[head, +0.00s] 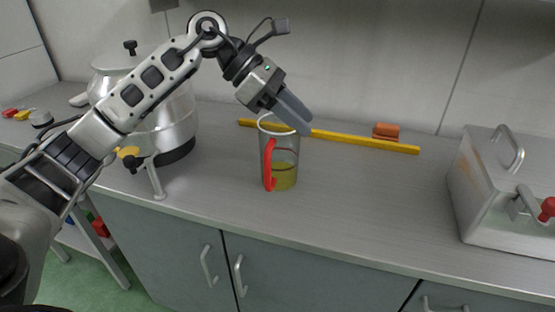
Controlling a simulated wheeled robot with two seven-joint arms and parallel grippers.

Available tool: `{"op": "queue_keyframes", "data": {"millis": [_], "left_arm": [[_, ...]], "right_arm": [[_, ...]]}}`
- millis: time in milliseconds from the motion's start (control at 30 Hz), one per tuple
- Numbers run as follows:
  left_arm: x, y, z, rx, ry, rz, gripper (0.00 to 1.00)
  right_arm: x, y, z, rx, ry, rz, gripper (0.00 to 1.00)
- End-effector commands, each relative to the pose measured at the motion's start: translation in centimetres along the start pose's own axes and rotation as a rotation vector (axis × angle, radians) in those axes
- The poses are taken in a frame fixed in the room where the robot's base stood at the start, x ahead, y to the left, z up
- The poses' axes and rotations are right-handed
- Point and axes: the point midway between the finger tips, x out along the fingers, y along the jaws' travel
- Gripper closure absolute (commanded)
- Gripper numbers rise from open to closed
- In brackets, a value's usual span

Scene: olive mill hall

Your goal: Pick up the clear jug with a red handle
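The clear jug (287,157) stands upright on the grey worktop, with its red handle (268,165) toward the front left and some yellow-green liquid at its bottom. My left gripper (296,118) comes down from the upper left, its fingers over the jug's rim in the picture. They hide part of the rim. The two fingers overlap from this angle, so I cannot tell how far apart they are or whether they touch the jug. My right gripper is not in view.
A yellow bar (355,141) lies behind the jug, with an orange-brown block (386,131) beside it. A metal tank with a tap (178,118) stands at the left. A metal box (497,190) stands at the right. The worktop (375,195) between jug and box is clear.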

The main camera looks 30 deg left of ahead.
Motion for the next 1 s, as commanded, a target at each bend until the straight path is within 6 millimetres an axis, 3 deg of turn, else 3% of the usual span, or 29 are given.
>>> {"op": "queue_keyframes", "data": {"millis": [33, 100, 200, 300, 433, 800, 1000], "left_arm": [[-2.7, 1.1, -1.5, 0.019, 0.119, 0.044, 0.60], [-5.7, 1.8, -3.6, 0.024, 0.259, 0.077, 0.60], [-9.0, 2.2, -5.5, 0.012, 0.390, 0.103, 0.60], [-10.4, 2.2, -6.6, -0.001, 0.457, 0.110, 0.60], [-9.4, 2.4, -7.7, -0.007, 0.479, 0.107, 0.60], [-2.8, 3.0, -10.9, -0.004, 0.473, 0.105, 0.60], [-1.4, 3.2, -11.5, -0.004, 0.472, 0.106, 0.60]], "right_arm": [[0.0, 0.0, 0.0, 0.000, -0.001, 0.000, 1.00], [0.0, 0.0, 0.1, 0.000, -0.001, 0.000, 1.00], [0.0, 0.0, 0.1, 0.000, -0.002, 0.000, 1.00], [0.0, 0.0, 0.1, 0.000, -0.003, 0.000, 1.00], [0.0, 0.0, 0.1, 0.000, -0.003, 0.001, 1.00], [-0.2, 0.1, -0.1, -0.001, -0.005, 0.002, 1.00], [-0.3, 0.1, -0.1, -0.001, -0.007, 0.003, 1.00]]}}
